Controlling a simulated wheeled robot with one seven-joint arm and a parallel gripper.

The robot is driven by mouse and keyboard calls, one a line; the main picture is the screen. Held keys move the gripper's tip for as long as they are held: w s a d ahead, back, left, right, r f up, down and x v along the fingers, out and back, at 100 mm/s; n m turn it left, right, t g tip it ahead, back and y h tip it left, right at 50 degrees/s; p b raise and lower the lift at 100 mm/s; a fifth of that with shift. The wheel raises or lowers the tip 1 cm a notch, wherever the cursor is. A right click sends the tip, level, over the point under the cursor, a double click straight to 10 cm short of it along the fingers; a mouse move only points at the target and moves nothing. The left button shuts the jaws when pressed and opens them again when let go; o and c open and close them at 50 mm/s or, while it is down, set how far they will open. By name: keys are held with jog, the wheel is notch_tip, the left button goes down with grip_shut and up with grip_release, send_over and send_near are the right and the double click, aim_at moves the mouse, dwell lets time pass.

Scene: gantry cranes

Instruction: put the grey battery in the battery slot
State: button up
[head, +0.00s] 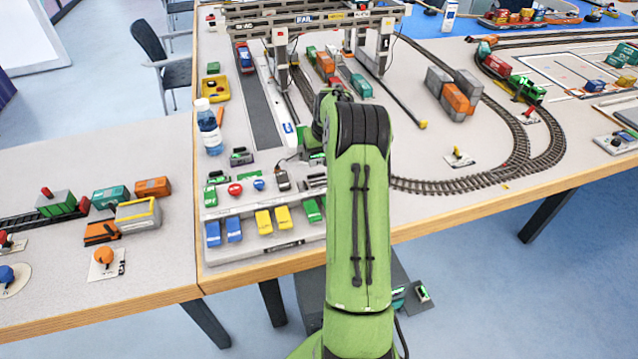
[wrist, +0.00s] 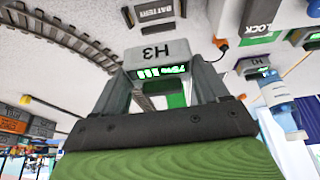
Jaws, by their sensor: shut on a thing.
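In the wrist view the grey battery (wrist: 158,52), marked H3 with a lit green display, sits between the two grey fingers of my gripper (wrist: 160,78). The gripper is shut on it, and the battery shows upside down in this view. A dark plate lettered BATTERY (wrist: 154,11) lies on the pale surface past the battery, at the top of the picture. The battery looks apart from this plate. I cannot make out the slot opening itself.
A water bottle (head: 209,127) stands left of my arm, near a small dark device (head: 241,157). The grey gantry crane (head: 306,20) stands behind. Curved track (head: 470,181) runs right.

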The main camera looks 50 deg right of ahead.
notch_tip(320, 180, down, 9)
jog(key=shift+f+b, duration=0.15)
jog(key=shift+b, duration=0.85)
jog(key=o, duration=1.2)
jog(key=shift+c, duration=0.2)
jog(key=shift+r, duration=0.3)
jog(key=p+v, duration=0.3)
jog(key=v, duration=0.9)
jog(key=s+a+r+n, duration=0.25)
jog(key=a+r, duration=0.45)
jog(key=a, duration=0.5)
jog(key=s+a+r+n, duration=0.1)
jog(key=s+a+r, duration=0.2)
jog(key=a+r, duration=0.65)
jog(key=s+a+f+n+t+y, duration=0.1)
jog(key=s+a+n+y, duration=0.1)
jog(key=s+a, duration=1.2)
jog(key=s, duration=0.3)
jog(key=shift+s+f+t+b, duration=0.2)
jog(key=shift+f+t+b, duration=0.1)
jog(key=shift+f, duration=0.05)
